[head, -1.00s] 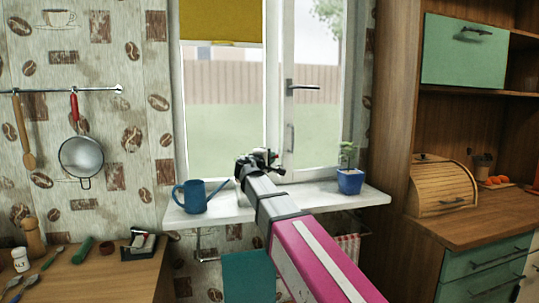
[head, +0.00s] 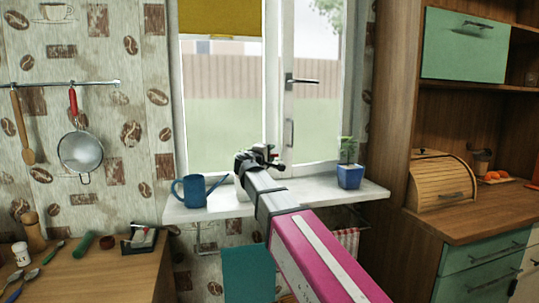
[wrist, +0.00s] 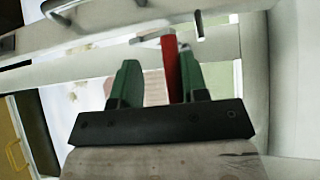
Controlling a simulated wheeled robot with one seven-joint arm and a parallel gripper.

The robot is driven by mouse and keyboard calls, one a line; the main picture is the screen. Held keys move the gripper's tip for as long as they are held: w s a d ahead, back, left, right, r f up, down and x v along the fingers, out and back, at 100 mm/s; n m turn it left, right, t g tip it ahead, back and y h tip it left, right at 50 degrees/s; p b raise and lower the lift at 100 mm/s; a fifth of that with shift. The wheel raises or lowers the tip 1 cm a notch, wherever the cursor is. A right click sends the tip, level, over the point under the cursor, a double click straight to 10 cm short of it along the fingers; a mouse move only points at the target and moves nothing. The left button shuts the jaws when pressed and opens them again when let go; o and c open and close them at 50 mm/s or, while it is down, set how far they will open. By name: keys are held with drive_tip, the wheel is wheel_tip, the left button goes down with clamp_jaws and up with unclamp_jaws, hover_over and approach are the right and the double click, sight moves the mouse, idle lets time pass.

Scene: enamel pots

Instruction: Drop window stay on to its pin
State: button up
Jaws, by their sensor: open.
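My gripper (head: 270,157) is in front of the window, just above the sill, at the foot of the frame. In the wrist view its two dark green fingers (wrist: 158,83) are apart. A narrow red bar (wrist: 170,68) stands between them, nearer the right finger; it looks like the grip of the window stay, but I cannot be sure. Whether it touches the right finger is unclear. A small grey peg (wrist: 199,25) shows just beyond the fingers and may be the pin. In the head view my arm and gripper hide most of this spot.
The white sill (head: 225,205) carries a blue watering can (head: 198,190) left of my gripper and a plant in a blue pot (head: 349,176) to the right. The window handle (head: 300,80) is above. A wooden cabinet (head: 395,120) stands at right.

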drive_tip(key=shift+r, duration=0.55)
wheel_tip(320, 180, up, 3)
drive_tip(key=shift+f, duration=0.15)
drive_tip(key=s+a+r, duration=0.7)
drive_tip(key=s+a, duration=0.1)
drive_tip(key=shift+s, duration=0.3)
